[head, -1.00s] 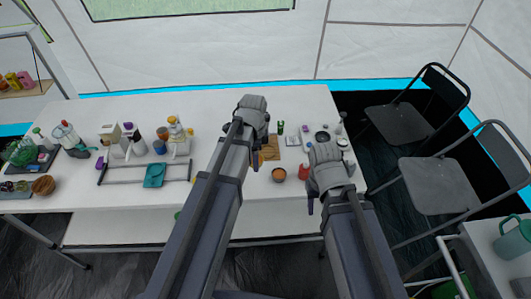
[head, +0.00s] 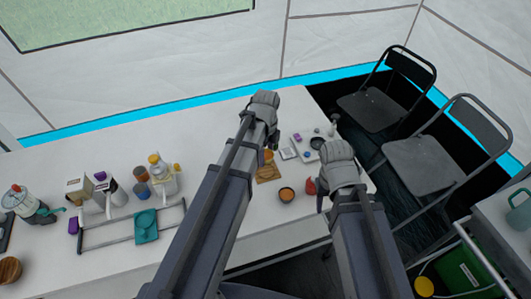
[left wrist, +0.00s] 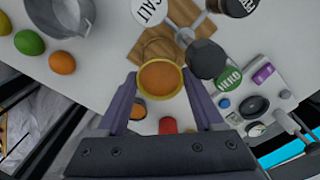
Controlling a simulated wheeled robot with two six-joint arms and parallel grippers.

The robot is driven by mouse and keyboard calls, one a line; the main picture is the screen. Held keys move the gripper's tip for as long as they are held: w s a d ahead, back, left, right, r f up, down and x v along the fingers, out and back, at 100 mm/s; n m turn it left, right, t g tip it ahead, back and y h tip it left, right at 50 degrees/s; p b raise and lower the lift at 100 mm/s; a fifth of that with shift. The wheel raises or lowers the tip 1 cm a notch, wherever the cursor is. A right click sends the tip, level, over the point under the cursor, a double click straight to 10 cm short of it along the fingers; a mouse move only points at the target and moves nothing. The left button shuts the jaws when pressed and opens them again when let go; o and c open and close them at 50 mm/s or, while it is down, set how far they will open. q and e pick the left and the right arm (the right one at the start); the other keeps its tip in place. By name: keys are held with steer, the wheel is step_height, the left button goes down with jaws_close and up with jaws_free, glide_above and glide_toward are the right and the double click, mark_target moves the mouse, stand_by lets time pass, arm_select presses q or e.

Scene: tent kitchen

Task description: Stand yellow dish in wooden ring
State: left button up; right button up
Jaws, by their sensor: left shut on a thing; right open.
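My left gripper (head: 271,140) is shut on the yellow dish (left wrist: 161,93), which has a yellow rim and an orange-brown inside. In the left wrist view the dish sits between the two fingertips with its open face toward the camera. In the head view a bit of yellow (head: 268,155) shows under the gripper. A wooden board (head: 268,174) lies below it. A thin brown ring, seemingly the wooden ring (left wrist: 150,42), shows on the board just beyond the dish, partly hidden by it; I cannot tell whether they touch. My right gripper (head: 322,202) is open and empty near the table's right end.
Jars, including one with a salt label (left wrist: 150,10), crowd the board. Bottles and a rack (head: 130,230) stand left.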

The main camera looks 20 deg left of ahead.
mark_target(266, 171)
arm_select(q)
step_height(266, 171, down, 6)
steer(key=b, duration=0.6)
steer(key=shift+r, duration=0.1)
steer(key=shift+f+b, duration=0.35)
steer(key=shift+f, duration=0.05)
stand_by(1.2)
steer(key=shift+r, duration=0.2)
steer(key=shift+r+p, duration=0.5)
steer(key=shift+p, duration=0.2)
steer(key=shift+r, duration=0.15)
steer(key=shift+f+b, duration=0.7)
steer(key=shift+f, duration=0.15)
stand_by(0.5)
steer(key=shift+r, duration=0.2)
steer(key=shift+r+p, duration=0.6)
steer(key=shift+p, duration=0.2)
